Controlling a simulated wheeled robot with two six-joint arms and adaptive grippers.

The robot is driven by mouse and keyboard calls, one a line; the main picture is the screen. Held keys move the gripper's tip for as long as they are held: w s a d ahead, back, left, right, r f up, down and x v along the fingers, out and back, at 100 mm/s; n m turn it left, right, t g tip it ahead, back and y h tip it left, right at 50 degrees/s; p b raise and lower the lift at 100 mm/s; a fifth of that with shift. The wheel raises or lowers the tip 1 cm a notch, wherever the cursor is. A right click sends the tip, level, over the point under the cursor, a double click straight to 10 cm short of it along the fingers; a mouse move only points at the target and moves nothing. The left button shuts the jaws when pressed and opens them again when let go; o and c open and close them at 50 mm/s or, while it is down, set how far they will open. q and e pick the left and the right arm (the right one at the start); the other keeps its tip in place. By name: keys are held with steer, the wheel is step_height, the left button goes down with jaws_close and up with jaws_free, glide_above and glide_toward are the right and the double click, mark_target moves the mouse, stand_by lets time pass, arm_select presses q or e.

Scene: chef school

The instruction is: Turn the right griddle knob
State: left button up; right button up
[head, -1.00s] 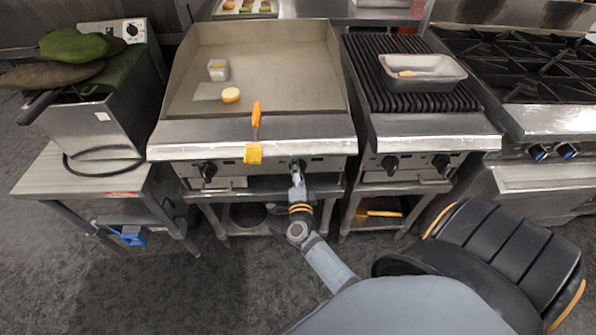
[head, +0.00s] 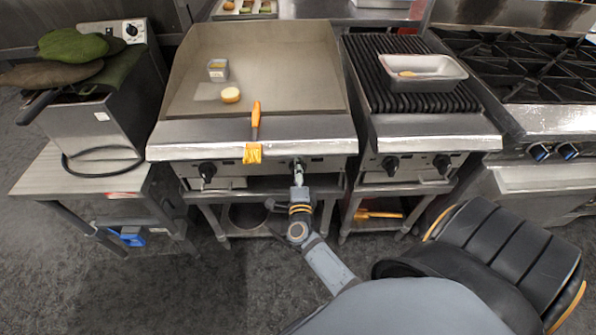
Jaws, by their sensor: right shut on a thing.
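The flat griddle (head: 290,75) stands left of centre in the head view. Its front panel carries a left knob (head: 207,171), black and uncovered. The right griddle knob is mostly hidden behind my right gripper (head: 298,168), which is shut on it at the panel. My right arm reaches up to it from the lower right. My left gripper is not in view.
An orange-handled brush (head: 254,130) lies over the griddle's front ledge, just left of my right gripper. A small metal container (head: 218,70) and a round bun (head: 230,95) sit on the griddle plate. A ridged grill (head: 420,100) with a metal pan (head: 424,70) stands to the right.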

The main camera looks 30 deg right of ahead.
steer(key=o, duration=1.2)
steer(key=shift+c, duration=0.2)
